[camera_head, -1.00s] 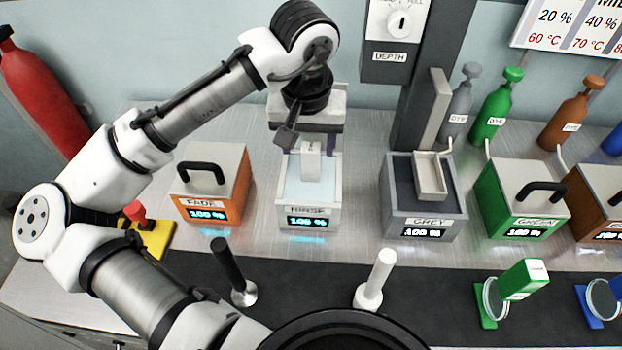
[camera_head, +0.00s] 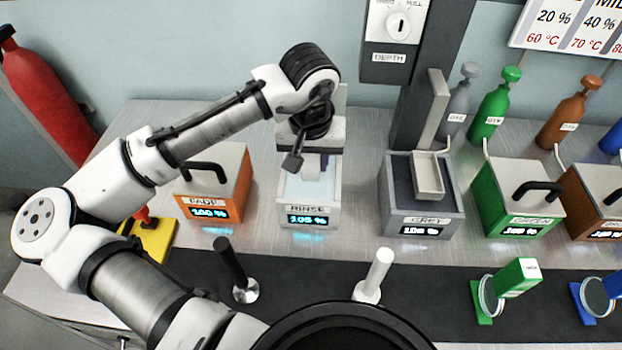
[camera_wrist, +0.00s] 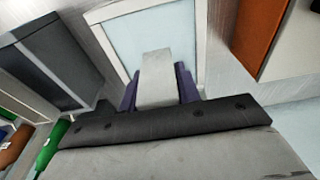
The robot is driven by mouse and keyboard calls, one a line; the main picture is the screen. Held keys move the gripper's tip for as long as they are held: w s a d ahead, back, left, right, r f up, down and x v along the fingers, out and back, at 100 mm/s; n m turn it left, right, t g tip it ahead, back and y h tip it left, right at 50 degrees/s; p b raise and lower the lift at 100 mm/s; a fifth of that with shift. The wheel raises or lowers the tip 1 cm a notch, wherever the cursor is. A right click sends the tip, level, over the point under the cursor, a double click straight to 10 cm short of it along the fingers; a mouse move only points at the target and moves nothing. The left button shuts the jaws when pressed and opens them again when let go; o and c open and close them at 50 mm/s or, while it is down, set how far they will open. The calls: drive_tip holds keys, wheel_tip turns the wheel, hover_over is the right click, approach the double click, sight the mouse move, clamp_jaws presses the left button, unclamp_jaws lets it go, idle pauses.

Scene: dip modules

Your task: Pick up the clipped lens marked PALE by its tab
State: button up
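In the head view my gripper (camera_head: 312,166) points down over the bath labelled RINSE (camera_head: 309,212). In the wrist view a pale grey block (camera_wrist: 157,78), looking like a clip's tab, lies between my two purple fingers, one close along each side. The frames do not show whether the fingers press on it. The block is mostly hidden behind the gripper in the head view, and its marking is not readable. No lens shows below it.
The orange FADE bath (camera_head: 213,183) stands left of RINSE. The GREY bath (camera_head: 423,208) and GREEN bath (camera_head: 517,200) stand to the right. A black post (camera_head: 230,264), a white post (camera_head: 375,272) and a green lens clip (camera_head: 515,278) stand on the front dark strip.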

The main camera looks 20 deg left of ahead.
clamp_jaws()
drive_tip(key=shift+r, duration=0.1)
